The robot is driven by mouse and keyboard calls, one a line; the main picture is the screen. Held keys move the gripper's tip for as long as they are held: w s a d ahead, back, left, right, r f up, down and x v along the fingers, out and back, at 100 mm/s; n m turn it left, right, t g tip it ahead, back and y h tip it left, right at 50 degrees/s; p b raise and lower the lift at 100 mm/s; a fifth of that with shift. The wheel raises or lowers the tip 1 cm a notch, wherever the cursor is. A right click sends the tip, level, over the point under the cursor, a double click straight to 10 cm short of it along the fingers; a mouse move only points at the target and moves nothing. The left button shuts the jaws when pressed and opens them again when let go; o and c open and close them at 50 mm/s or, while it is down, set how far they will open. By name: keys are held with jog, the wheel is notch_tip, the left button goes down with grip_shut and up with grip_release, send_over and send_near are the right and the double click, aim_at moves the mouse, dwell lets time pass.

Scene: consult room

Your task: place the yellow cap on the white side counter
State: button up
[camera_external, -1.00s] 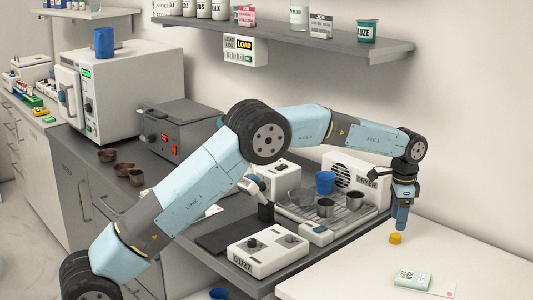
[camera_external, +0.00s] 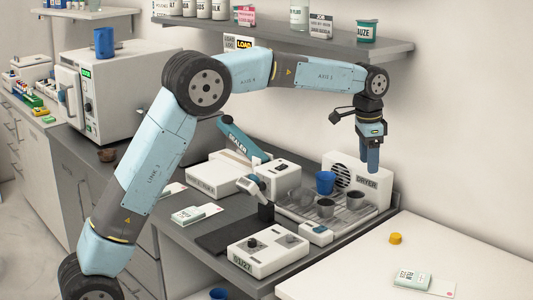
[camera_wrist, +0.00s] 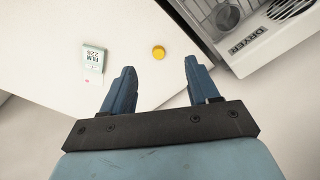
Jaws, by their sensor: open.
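The yellow cap (camera_external: 395,239) rests on the white side counter (camera_external: 345,268) near its back edge by the wall. The cap also shows in the wrist view (camera_wrist: 158,52), beyond and between my fingertips and apart from them. My gripper (camera_external: 370,165) is raised above the dryer, to the left of the cap and higher than it. In the wrist view its two blue fingers (camera_wrist: 160,76) are spread, with nothing between them. The white counter fills much of the wrist view (camera_wrist: 60,30).
A teal-and-white film box (camera_external: 411,279) lies on the white counter, with a card beside it. The dryer (camera_external: 368,185) and a rack with a blue cup (camera_external: 325,182) and metal cups stand left of the counter. A shelf (camera_external: 300,42) hangs above. Bare counter surrounds the cap.

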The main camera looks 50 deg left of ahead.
jog(key=s+a+r+n+t, duration=0.1)
jog(key=s+a+r, duration=0.25)
jog(key=s, duration=0.45)
jog(key=s+a+r+n+t, duration=0.1)
jog(key=s+a+r, duration=0.25)
jog(key=s, duration=0.45)
jog(key=s+a+r+n, duration=0.25)
jog(key=s+a, duration=0.25)
jog(key=s, duration=0.3)
jog(key=s+a+f+n+t, duration=0.1)
jog(key=s+f, duration=0.1)
jog(key=s, duration=0.6)
jog(key=s+a+f, duration=0.2)
jog(key=s+f, duration=0.1)
jog(key=s, duration=0.5)
jog(key=s+a+f+n+t, duration=0.1)
jog(key=s+a+f, duration=0.1)
jog(key=s, duration=0.7)
jog(key=shift+f+n+t, duration=0.3)
jog(key=shift+f+n, duration=0.05)
jog(key=shift+f, duration=0.2)
